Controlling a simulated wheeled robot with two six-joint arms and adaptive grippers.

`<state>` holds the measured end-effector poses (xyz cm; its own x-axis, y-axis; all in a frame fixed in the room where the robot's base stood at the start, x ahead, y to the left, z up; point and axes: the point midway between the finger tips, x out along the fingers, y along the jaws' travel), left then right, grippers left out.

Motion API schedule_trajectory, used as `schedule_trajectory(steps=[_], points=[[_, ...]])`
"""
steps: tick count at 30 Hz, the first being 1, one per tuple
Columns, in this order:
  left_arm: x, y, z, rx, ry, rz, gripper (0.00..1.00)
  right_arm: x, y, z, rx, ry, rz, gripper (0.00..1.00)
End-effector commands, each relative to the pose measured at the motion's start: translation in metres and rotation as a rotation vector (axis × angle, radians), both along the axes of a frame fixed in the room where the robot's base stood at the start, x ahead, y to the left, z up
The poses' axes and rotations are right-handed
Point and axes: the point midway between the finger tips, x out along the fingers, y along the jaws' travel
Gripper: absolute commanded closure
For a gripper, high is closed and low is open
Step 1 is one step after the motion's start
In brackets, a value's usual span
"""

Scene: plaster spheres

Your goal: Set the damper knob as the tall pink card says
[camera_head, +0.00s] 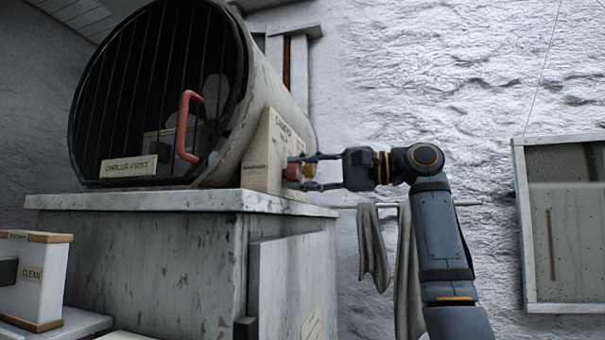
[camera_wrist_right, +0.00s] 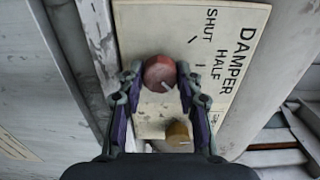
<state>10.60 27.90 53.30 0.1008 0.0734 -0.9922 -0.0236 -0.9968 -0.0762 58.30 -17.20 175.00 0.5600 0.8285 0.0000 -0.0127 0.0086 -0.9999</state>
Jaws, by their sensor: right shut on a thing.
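The red knob (camera_wrist_right: 158,71) sits on a cream plate (camera_wrist_right: 225,25) printed DAMPER, with SHUT and HALF beside tick marks. A short pale pointer line on the knob slants to the lower right in the wrist view. My right gripper (camera_wrist_right: 159,75) is shut on the red knob, one finger on each side. In the head view the red knob (camera_head: 293,172) stands out from the plate's right side, at the tips of my right gripper (camera_head: 303,168). The third marking on the plate is partly hidden by a finger. I cannot make out a tall pink card. My left gripper is not in view.
A brass-coloured knob (camera_wrist_right: 178,134) sits on the same plate, close to the red one. A barred drum kiln (camera_head: 130,80) with a red handle (camera_head: 187,125) stands on a grey cabinet (camera_head: 150,250). Cloths (camera_head: 373,250) hang from a rail below my right arm.

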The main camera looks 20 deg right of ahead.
Motion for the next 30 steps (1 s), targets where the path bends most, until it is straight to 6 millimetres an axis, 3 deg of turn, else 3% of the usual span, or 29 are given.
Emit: schedule_trajectory(steps=[2, 3, 7, 16, 19, 30], points=[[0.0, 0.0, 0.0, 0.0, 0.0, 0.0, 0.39, 0.0, 0.0, 0.0, 0.001, 0.001, 0.0, 0.97], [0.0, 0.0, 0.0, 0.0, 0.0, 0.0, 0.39, 0.0, 0.0, 0.0, 0.001, 0.001, 0.0, 0.6], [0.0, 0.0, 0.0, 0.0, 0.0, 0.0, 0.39, 0.0, 0.0, 0.0, 0.001, 0.001, 0.0, 0.42], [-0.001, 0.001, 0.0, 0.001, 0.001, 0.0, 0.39, 0.0, -0.001, 0.0, 0.0, 0.0, 0.0, 0.42], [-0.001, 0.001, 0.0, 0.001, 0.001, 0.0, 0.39, -0.005, -0.01, 0.0, 0.0, 0.0, -0.003, 0.42], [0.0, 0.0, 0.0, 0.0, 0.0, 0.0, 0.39, -0.053, -0.08, 0.0, 0.001, -0.001, -0.003, 0.42]])
